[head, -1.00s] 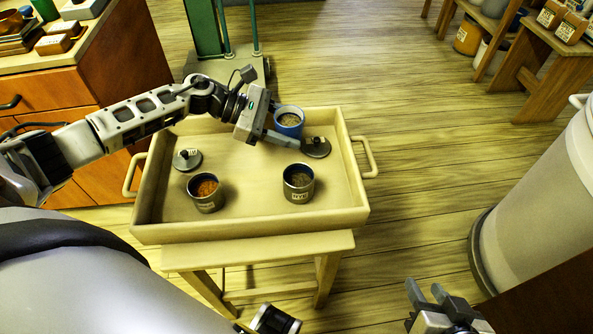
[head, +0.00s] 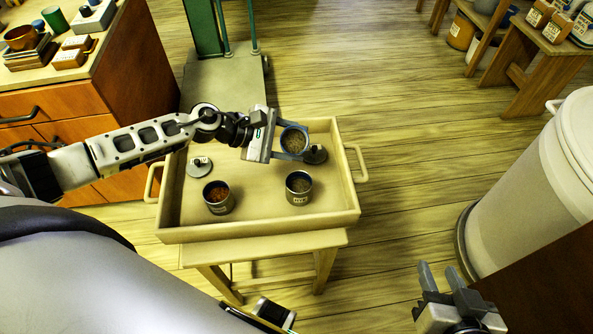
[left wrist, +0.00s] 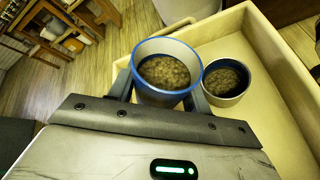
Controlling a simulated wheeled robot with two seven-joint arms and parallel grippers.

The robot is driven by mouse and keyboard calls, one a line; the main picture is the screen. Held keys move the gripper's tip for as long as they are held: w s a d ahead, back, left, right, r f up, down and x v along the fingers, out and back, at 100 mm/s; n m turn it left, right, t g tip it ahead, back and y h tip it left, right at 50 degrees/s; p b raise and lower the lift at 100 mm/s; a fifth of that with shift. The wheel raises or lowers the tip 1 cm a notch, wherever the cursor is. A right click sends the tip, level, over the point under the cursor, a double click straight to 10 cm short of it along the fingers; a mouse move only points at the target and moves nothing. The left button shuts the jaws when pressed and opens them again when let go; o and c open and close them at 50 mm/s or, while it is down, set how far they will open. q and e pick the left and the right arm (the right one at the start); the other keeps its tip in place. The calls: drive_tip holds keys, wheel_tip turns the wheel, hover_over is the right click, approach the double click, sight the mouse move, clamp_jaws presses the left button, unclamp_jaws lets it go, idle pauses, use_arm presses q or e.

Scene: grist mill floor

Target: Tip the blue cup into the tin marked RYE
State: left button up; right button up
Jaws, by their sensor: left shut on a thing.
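My left gripper (head: 280,142) is shut on the blue cup (head: 307,141), held above the far part of the tray. The cup holds brown grains, and its mouth leans toward the head camera. The cup also shows between the fingers in the left wrist view (left wrist: 163,97). The open tin with the pale label (head: 299,199), which looks like RYE, stands in the tray just nearer than the cup, with brown contents. It shows beside the cup in the left wrist view (left wrist: 231,100). My right gripper (head: 440,280) is open and empty, off to the right above the floor.
The wooden tray (head: 260,235) sits on a small stand (head: 265,250). It also holds a tin with reddish contents (head: 219,208) and two dark-knobbed lids, one left (head: 200,168) and one right (head: 315,154). A large pale bin (head: 525,190) stands at right.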

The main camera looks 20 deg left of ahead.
use_arm(q)
drive_tip(key=shift+s+d+r+p, duration=0.2)
drive_tip(key=shift+r+p, duration=0.3)
drive_tip(key=shift+r, duration=0.2)
drive_tip(key=shift+f+m+b, duration=0.3)
drive_tip(key=shift+f+b, duration=0.05)
drive_tip(key=shift+f, duration=0.15)
drive_tip(key=shift+s+f+m+t+y, duration=0.1)
drive_tip(key=shift+f+m+t+y, duration=0.15)
drive_tip(key=shift+m+t+y, duration=0.2)
idle(0.6)
drive_tip(key=shift+r+m+t+y+p, duration=0.25)
drive_tip(key=shift+r+m+t+p, duration=0.15)
drive_tip(key=shift+p, duration=0.4)
idle(1.7)
drive_tip(key=shift+f+m+t+b, duration=0.3)
drive_tip(key=shift+f+m+t, duration=0.15)
drive_tip(key=shift+m+t, duration=0.1)
idle(2.0)
drive_tip(key=shift+d+r, duration=0.1)
idle(0.6)
